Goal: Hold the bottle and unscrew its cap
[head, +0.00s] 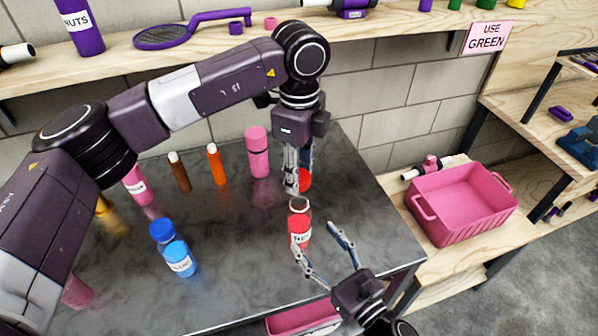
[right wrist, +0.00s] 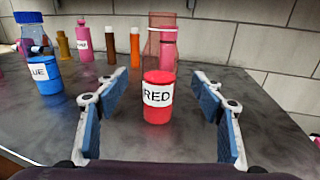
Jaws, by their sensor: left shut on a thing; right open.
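The clear bottle (head: 300,228) with red contents and a "RED" label stands upright on the dark table; its open neck shows in the head view. It also shows in the right wrist view (right wrist: 158,92), centred just beyond the fingers. My left gripper (head: 298,184) points down above and slightly behind the bottle, shut on the red cap (head: 306,180), which is apart from the neck. My right gripper (head: 314,240) is open and empty in front of the bottle. Its fingers (right wrist: 160,105) are spread to either side of it, not touching it.
Pink (head: 257,152), orange (head: 216,165) and brown (head: 180,172) containers stand toward the back. A pink bin (head: 465,203) is on the wooden bench at right. The table right of the bottle is clear.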

